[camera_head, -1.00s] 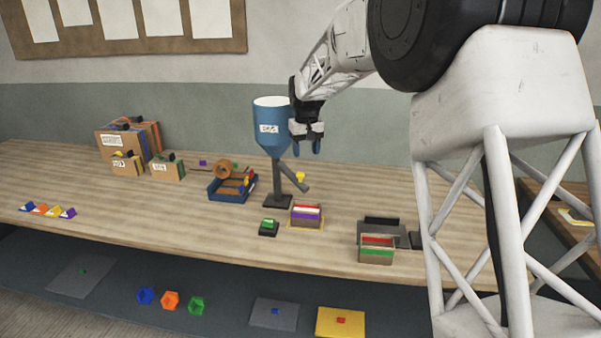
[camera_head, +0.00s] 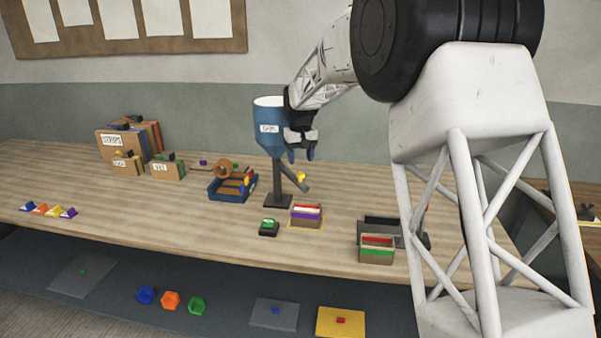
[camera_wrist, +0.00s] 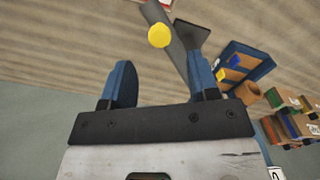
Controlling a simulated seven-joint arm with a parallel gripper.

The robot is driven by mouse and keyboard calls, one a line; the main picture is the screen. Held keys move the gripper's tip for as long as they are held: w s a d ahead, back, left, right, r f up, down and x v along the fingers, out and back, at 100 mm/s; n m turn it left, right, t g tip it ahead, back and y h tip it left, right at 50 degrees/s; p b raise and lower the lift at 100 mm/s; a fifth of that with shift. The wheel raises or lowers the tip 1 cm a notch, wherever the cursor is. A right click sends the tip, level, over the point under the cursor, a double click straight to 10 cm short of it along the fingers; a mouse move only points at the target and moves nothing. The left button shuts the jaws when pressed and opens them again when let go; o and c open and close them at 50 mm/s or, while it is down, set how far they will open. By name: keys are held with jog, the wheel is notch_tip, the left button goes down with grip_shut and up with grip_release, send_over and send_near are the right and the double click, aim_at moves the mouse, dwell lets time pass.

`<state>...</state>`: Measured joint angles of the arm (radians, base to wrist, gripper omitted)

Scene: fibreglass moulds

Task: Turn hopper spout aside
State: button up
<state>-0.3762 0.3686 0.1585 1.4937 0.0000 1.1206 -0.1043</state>
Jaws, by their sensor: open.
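The blue hopper (camera_head: 268,125) stands on a dark post with a dark base (camera_head: 278,201) on the bench. Its dark grey spout (camera_head: 293,178) slants down to the right and has a yellow knob (camera_head: 300,176) near its end. In the wrist view the spout (camera_wrist: 170,35) and the round yellow knob (camera_wrist: 159,35) lie beyond the fingertips. My gripper (camera_head: 300,155) is open and empty, fingers down, above the spout and knob and in front of the hopper's right side. In the wrist view its two blue fingers (camera_wrist: 160,80) stand apart with nothing between them.
A brown box with purple and red contents (camera_head: 306,216) and a small dark block with a green top (camera_head: 269,228) stand before the hopper. A blue tray (camera_head: 232,194) lies to its left. Labelled boxes (camera_head: 128,150) stand farther left. A grey-and-brown holder (camera_head: 376,250) stands right.

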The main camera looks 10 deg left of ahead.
aim_at(300, 173)
jog(key=shift+f, duration=2.85)
jog(key=shift+c, duration=0.3)
grip_shut()
